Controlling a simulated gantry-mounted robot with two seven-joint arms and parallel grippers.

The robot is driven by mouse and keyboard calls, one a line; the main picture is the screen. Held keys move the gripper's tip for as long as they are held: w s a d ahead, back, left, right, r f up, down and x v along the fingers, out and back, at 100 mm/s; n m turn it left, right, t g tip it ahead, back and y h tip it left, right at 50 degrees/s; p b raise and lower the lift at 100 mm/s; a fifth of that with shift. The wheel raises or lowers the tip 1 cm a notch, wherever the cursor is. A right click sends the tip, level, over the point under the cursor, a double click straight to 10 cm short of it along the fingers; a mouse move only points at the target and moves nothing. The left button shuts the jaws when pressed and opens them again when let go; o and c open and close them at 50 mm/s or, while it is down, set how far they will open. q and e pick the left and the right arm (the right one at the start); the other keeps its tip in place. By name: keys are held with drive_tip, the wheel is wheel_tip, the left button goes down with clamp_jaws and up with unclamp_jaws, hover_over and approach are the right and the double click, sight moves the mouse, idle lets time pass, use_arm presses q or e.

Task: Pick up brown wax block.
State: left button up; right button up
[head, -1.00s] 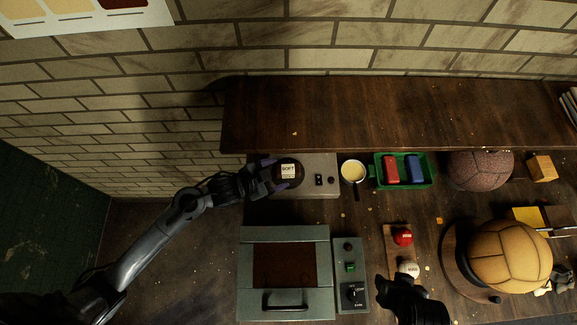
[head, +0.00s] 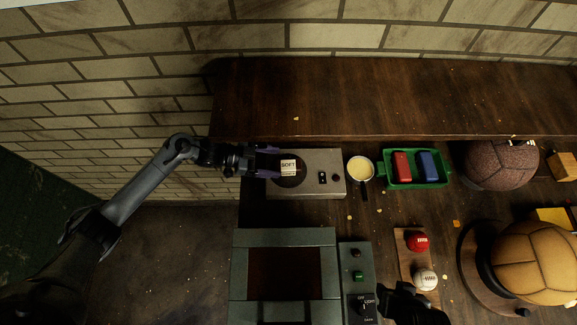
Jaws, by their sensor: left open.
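No plainly brown wax block stands out. A small block with a pale label reading "SOFT" (head: 288,167) sits on the round dark plate of a grey hot plate (head: 322,187); its body colour is hard to tell against the plate. My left gripper (head: 272,162) is open at the left edge of that round plate, its two purple-tinted fingers pointing right toward the labelled block, with nothing seen between them. A red block (head: 402,166) and a blue block (head: 428,165) lie in a green tray (head: 447,181). My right gripper (head: 397,295) is low in the view, its fingers unclear.
A pan of pale liquid (head: 360,168) stands right of the hot plate. A raised wooden shelf (head: 390,95) runs behind. A grey-green machine (head: 284,237), a control box (head: 356,252), a red ball (head: 418,241), a white ball (head: 425,279) and a tan ball (head: 535,262) fill the front.

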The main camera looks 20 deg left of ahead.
sight(286, 165)
use_arm(q)
drive_tip(key=shift+s+p+x, duration=0.1)
drive_tip(key=shift+p+x, duration=0.05)
drive_tip(key=shift+x, duration=1.35)
drive_tip(key=shift+s+p+x, duration=0.15)
drive_tip(key=shift+x, duration=1.3)
drive_tip(key=shift+d, duration=0.1)
drive_tip(key=c, duration=1.1)
drive_tip(key=shift+r, duration=0.1)
drive_tip(key=shift+c, duration=0.3)
